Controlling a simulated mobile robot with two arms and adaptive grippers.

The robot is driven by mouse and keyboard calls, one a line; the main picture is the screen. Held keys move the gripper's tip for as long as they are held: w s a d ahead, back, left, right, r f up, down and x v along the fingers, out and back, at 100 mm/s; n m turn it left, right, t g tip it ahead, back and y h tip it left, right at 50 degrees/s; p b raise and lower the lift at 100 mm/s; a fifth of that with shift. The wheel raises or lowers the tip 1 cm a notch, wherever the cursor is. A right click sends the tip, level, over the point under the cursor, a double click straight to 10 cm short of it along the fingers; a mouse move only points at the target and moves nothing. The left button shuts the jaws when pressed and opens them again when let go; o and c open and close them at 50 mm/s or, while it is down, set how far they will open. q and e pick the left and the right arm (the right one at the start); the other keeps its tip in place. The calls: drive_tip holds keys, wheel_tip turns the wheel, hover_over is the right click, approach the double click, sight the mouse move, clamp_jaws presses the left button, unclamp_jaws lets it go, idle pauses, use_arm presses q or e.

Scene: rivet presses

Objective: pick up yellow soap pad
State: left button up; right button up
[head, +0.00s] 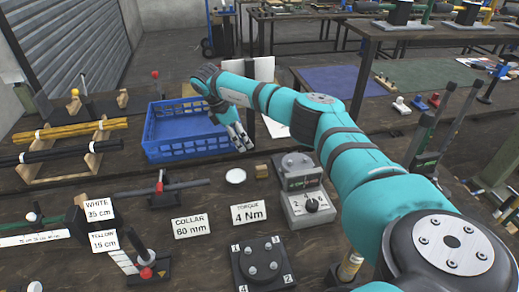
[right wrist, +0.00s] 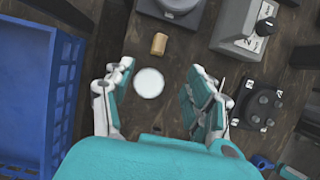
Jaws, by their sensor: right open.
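The yellow soap pad, a small tan-yellow block (head: 262,172), lies on the dark wooden bench right of a white disc (head: 235,176). In the right wrist view the pad (right wrist: 159,43) lies just beyond the white disc (right wrist: 148,83). My right gripper (head: 240,143) is above the bench beside the blue crate, behind the pad in the head view. In the right wrist view its two fingers (right wrist: 160,88) are spread and empty, with the disc showing between them and the pad beyond the fingertips. My left gripper is not in view.
The blue crate (head: 190,154) stands left of my right gripper. A torque sign (head: 249,214), a collar sign (head: 191,226) and a black block with several knobs (head: 262,262) are nearer the front.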

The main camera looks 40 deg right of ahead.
drive_tip(key=b, duration=0.4)
approach(260, 168)
drive_tip(key=b+x, duration=0.3)
drive_tip(key=x, duration=0.2)
drive_tip(key=shift+s+d+f+b, duration=0.2)
drive_tip(key=shift+s+f+b, duration=0.05)
drive_tip(key=shift+f+b, duration=0.1)
drive_tip(key=b+x, duration=0.4)
drive_tip(key=x, duration=0.1)
drive_tip(key=shift+w+f+b, duration=0.15)
drive_tip(key=shift+w+b, duration=0.2)
drive_tip(key=c, duration=1.1)
